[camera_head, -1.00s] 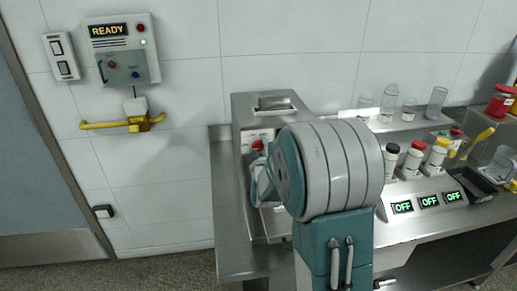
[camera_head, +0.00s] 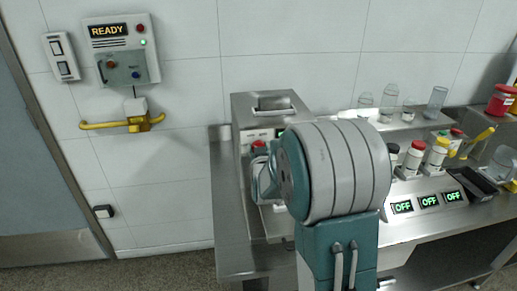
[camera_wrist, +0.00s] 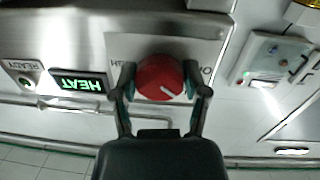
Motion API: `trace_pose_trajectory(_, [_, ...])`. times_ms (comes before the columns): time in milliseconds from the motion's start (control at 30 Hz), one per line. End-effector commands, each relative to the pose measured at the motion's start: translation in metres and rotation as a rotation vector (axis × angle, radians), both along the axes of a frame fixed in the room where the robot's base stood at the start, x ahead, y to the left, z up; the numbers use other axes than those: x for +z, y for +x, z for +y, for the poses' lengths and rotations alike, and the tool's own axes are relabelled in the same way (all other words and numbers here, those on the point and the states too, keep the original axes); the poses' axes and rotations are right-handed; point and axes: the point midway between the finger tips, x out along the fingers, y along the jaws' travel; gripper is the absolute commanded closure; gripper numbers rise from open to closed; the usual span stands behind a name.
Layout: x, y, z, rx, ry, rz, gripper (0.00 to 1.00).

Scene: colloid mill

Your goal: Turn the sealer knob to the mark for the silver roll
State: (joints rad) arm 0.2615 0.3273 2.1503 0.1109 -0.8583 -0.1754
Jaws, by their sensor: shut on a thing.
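The sealer knob (camera_wrist: 160,78) is red and round with a white pointer line. In the wrist view it sits on a light label plate (camera_wrist: 150,47), with lettering partly covered by my fingers. The pointer runs toward the lower right of that upside-down picture. My gripper (camera_wrist: 161,85) has one finger on each side of the knob and is shut on it. In the head view the red knob (camera_head: 258,145) shows on the front of the steel sealer (camera_head: 262,104), and my arm covers much of that front. I see no silver roll that I can make out for sure.
Beside the knob a green HEAT display (camera_wrist: 79,84) and a READY lamp (camera_wrist: 25,82) show. On the right of the bench stand capped bottles (camera_head: 413,158), clear glassware (camera_head: 389,100) and OFF displays (camera_head: 429,201). A wall panel (camera_head: 122,50) reads READY.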

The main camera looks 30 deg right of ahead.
Motion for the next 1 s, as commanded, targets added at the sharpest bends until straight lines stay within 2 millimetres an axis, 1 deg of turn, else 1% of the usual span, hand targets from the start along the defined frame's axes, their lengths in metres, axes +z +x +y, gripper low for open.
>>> trace_pose_trajectory(33, [-0.0030,-0.0006,0.0007,0.002,0.044,-0.004,0.89])
trace_pose_trajectory(1000, [-0.0040,-0.0010,0.0001,-0.005,0.928,-0.255,0.89])
